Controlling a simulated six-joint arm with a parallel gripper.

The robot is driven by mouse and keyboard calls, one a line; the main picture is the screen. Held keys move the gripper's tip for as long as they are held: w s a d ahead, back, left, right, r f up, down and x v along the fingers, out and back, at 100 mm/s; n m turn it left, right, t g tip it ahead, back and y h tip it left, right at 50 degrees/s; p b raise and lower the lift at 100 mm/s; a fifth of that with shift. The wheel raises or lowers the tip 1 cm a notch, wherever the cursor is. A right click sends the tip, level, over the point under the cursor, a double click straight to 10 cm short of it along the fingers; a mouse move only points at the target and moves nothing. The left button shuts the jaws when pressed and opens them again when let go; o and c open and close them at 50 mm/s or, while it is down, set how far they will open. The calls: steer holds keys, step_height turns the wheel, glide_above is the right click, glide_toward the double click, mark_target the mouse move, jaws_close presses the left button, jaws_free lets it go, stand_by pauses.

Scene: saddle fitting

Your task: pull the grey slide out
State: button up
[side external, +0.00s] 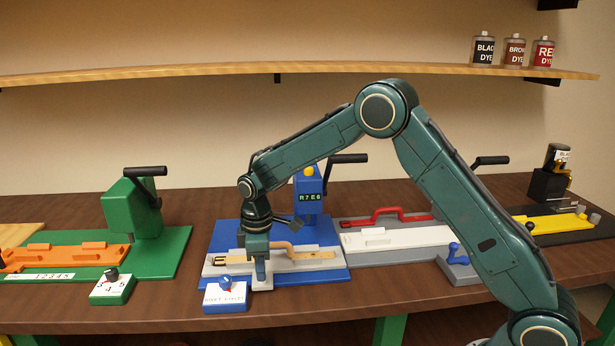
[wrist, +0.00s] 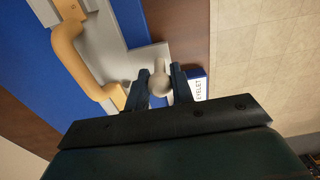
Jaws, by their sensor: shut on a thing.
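The grey slide (side external: 318,264) lies on the blue base (side external: 225,238) at the middle of the bench. A tan piece with a raised loop (side external: 300,250) lies along it; it also shows at the upper left of the wrist view (wrist: 70,50). My gripper (side external: 260,280) points down at the slide's front edge. In the wrist view my two fingers (wrist: 159,88) are shut on a rounded pale grey knob (wrist: 158,84) that stands at the edge of the grey slide (wrist: 118,40). The fingers hide part of the knob in the side view.
A blue press (side external: 308,190) with a black lever stands behind the slide. Green (side external: 140,205) and white (side external: 390,238) stations flank it. Bare bench (side external: 350,300) lies in front.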

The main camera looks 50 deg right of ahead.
steer(key=shift+s+a, duration=0.65)
steer(key=shift+a, duration=0.05)
steer(key=shift+o, duration=0.3)
steer(key=shift+o, duration=0.5)
steer(key=shift+s+a, duration=0.1)
steer(key=shift+s, duration=0.05)
steer(key=o, duration=0.6)
steer(key=shift+c, duration=0.2)
